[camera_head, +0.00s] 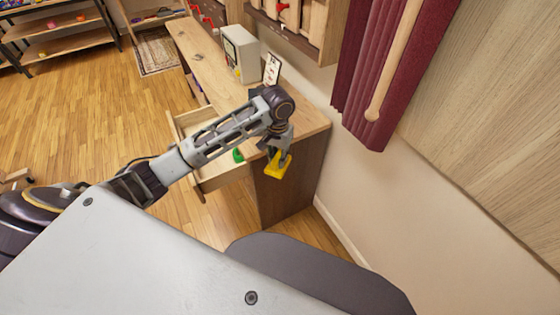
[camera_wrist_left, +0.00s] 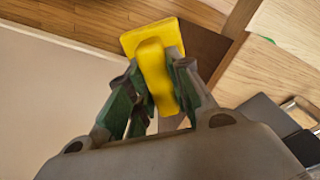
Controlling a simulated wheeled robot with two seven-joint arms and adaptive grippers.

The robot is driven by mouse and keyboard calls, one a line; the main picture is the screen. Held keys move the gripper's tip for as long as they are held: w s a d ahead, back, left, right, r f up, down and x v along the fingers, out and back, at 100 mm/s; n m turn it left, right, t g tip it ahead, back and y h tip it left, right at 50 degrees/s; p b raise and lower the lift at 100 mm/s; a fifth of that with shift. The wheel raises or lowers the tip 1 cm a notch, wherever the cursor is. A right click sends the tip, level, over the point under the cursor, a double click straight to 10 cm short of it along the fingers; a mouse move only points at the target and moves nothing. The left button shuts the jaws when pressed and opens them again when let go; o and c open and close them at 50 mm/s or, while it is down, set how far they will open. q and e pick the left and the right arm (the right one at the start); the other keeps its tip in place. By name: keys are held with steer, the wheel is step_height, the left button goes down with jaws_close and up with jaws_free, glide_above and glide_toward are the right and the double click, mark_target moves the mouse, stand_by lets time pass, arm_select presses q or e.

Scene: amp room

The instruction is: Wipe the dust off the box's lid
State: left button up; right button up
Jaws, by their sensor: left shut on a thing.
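My left gripper (camera_head: 279,148) is shut on a yellow wiper (camera_head: 279,168) with a flat pad and a thick handle. It holds the wiper in the air beside the near end of the wooden desk (camera_head: 303,122). In the left wrist view, the handle (camera_wrist_left: 158,80) sits between the two fingers, with the pad (camera_wrist_left: 150,37) beyond them. A pale boxy object (camera_head: 240,52) stands far back on the desk; I cannot tell if it is the task's box. No dusty lid can be made out. My right gripper is not in view.
An open drawer (camera_head: 207,184) sticks out from the desk's left side, with a green thing (camera_head: 238,155) in it. A small upright card (camera_head: 272,68) stands on the desk. A wall and red curtain (camera_head: 375,75) are at right. Wooden floor (camera_head: 90,110) is open at left.

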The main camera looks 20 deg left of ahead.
arm_select(q)
steer(key=w+a+r+p, duration=0.1)
steer(key=a+r+p, duration=0.3)
steer(key=r+p, duration=0.3)
steer(key=a+r+p, duration=0.4)
steer(key=r+p, duration=0.1)
steer(key=r, duration=0.4)
steer(key=s+d+m+p, duration=0.1)
steer(key=m, duration=0.7)
steer(key=s+d+r+m+p, duration=0.1)
steer(key=m, duration=0.7)
steer(key=s+d+r+m+p, duration=0.1)
steer(key=s+m, duration=0.1)
steer(key=m, duration=0.6)
steer(key=shift+d+r+m, duration=0.2)
steer(key=shift+r+m, duration=0.05)
steer(key=shift+m, duration=0.05)
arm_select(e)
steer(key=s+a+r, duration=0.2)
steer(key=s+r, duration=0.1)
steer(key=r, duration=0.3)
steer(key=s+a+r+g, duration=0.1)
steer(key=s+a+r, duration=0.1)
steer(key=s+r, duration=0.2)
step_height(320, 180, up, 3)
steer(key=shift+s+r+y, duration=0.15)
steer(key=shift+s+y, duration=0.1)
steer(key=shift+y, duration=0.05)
